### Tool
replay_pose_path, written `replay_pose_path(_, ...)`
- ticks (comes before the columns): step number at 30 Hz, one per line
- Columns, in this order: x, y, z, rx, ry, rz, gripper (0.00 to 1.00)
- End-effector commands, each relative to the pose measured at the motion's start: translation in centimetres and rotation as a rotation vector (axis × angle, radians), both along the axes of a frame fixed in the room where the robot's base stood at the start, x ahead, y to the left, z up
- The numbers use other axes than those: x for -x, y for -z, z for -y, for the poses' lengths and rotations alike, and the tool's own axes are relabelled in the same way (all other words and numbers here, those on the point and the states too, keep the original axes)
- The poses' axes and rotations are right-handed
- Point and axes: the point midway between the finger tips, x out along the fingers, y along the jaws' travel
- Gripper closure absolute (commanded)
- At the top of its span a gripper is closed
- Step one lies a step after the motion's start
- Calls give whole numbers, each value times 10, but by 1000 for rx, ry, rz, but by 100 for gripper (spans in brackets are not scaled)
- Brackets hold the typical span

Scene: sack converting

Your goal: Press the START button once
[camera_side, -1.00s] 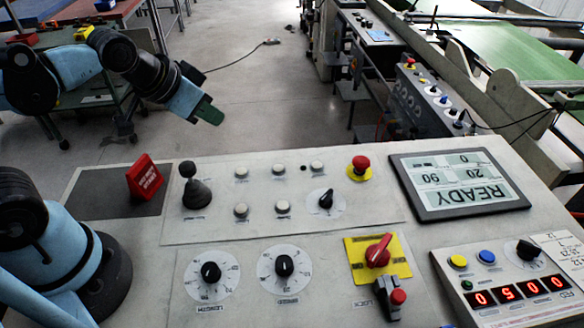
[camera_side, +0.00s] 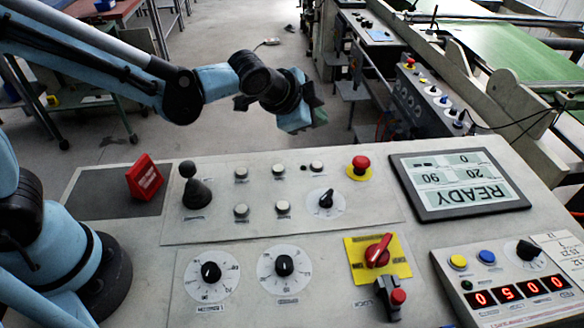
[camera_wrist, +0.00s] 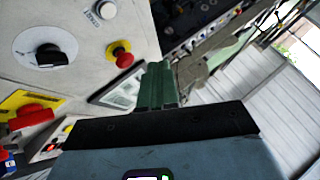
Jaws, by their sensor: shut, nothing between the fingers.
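Several small white round buttons sit in two rows on the grey control panel (camera_side: 345,240), among them the top-right button (camera_side: 316,166), top-middle button (camera_side: 278,170) and lower-right button (camera_side: 283,207). One white button (camera_wrist: 106,10) shows at the top of the wrist view. My gripper (camera_side: 312,110) is shut and empty, raised above the panel's far edge and apart from the buttons. Its green fingers (camera_wrist: 157,84) are together in the wrist view.
A red mushroom button (camera_side: 361,163) on a yellow ring and a black rotary knob (camera_side: 325,199) neighbour the buttons. A black joystick (camera_side: 194,188) stands to the left, a red block (camera_side: 145,178) further left. A tilted display (camera_side: 462,185) reads READY, upside down.

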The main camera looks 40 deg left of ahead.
Motion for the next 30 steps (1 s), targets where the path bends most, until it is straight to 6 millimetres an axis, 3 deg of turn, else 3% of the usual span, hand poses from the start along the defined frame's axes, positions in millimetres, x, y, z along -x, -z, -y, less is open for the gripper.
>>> replay_pose_path(17,-2,8,3,-7,11,5,100)
replay_pose_path(30,-2,61,3,-7,11,5,100)
